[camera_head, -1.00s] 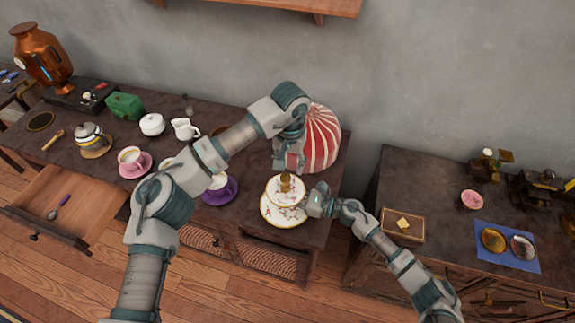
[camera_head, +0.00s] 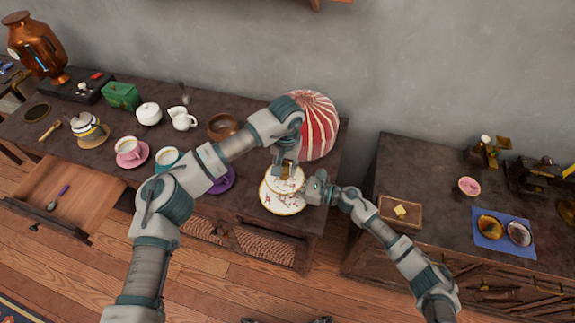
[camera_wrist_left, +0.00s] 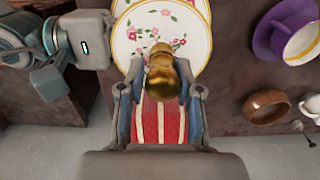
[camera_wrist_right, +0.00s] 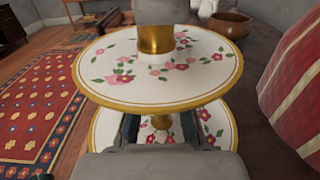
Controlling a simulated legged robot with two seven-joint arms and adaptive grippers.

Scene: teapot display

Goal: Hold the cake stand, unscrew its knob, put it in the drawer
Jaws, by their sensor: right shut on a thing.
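The two-tier cake stand (camera_head: 280,203), white with flowers and gold rims, stands on the dark table. Its gold knob (camera_wrist_left: 163,75) rises from the upper plate. My left gripper (camera_head: 285,168) is above the stand, pointing down, with its fingers on either side of the knob; gaps show between knob and fingers in the left wrist view (camera_wrist_left: 162,85). My right gripper (camera_head: 313,190) is shut on the stand's stem (camera_wrist_right: 161,122) between the plates, its fingertips partly hidden under the upper plate. The drawer (camera_head: 95,205) stands open at left, with a purple-handled spoon inside.
A red-and-white striped dome (camera_head: 318,125) stands close behind the stand. Left of it are a wooden bowl (camera_head: 223,126) and a purple saucer (camera_head: 226,183). Several cups and pots line the table towards the drawer. A second cabinet (camera_head: 440,190) is at right. Most of the drawer floor is bare.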

